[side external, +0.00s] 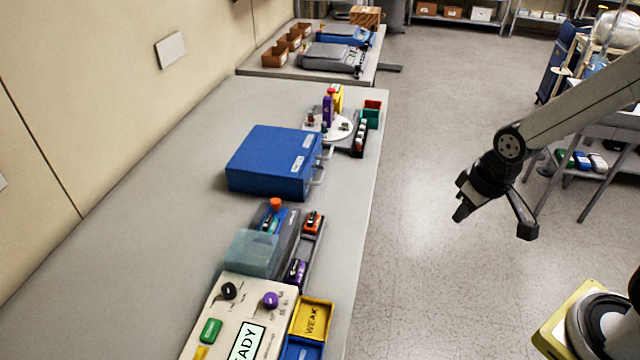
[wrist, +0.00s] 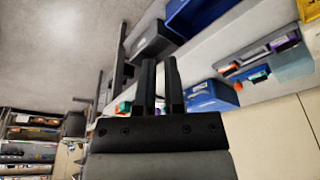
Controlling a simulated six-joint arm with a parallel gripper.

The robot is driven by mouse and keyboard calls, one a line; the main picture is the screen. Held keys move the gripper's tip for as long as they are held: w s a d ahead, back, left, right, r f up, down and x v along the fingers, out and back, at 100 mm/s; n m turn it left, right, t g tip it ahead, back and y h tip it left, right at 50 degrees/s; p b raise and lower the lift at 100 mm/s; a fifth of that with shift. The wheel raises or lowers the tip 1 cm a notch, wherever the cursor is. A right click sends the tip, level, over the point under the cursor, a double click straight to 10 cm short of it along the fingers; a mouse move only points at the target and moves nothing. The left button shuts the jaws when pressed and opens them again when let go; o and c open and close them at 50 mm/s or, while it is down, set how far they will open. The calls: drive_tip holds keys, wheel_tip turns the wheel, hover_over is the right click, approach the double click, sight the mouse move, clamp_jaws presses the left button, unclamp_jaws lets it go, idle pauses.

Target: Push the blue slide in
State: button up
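The blue slide (side external: 268,221) appears to be the blue piece with an orange knob (side external: 276,204) at the far end of a grey unit, beside a clear teal cover (side external: 252,252). How far it stands out is too small to tell. The same unit shows small in the wrist view, with the blue slide (wrist: 258,77) at the right. My gripper (side external: 461,210) hangs in the air right of the table, well away from the slide and touching nothing. In the wrist view its two black fingers (wrist: 160,62) stand a little apart with nothing between them.
A large blue box (side external: 266,160) with handles stands beyond the unit. A rail (side external: 308,245) with orange and purple pieces lies to its right. A control panel (side external: 245,300) and yellow tray (side external: 312,317) are nearer. Clear floor lies between table and arm.

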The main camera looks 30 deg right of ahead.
sight(270, 221)
drive_tip(key=w+a+n+y, duration=0.1)
drive_tip(key=w, duration=0.5)
drive_tip(key=w+a+n, duration=0.1)
drive_tip(key=w+a, duration=0.1)
drive_tip(key=w, duration=0.4)
drive_tip(key=w+a+n+g+y, duration=0.1)
drive_tip(key=w+a, duration=0.1)
drive_tip(key=w, duration=0.4)
drive_tip(key=shift+r+y, duration=0.1)
drive_tip(key=shift+y, duration=0.2)
clamp_jaws()
drive_tip(key=w+a+f+n+g+y, duration=0.1)
drive_tip(key=w+a+n+y, duration=0.3)
drive_tip(key=w+a, duration=0.4)
drive_tip(key=w+f+n, duration=0.1)
drive_tip(key=w, duration=0.5)
drive_tip(key=shift+f+y, duration=0.15)
drive_tip(key=shift+y, duration=0.25)
drive_tip(key=shift+a+f, duration=0.15)
drive_tip(key=shift+x, duration=4.8)
drive_tip(key=shift+s, duration=0.1)
drive_tip(key=shift+s+a, duration=3.1)
drive_tip(key=shift+a, duration=0.05)
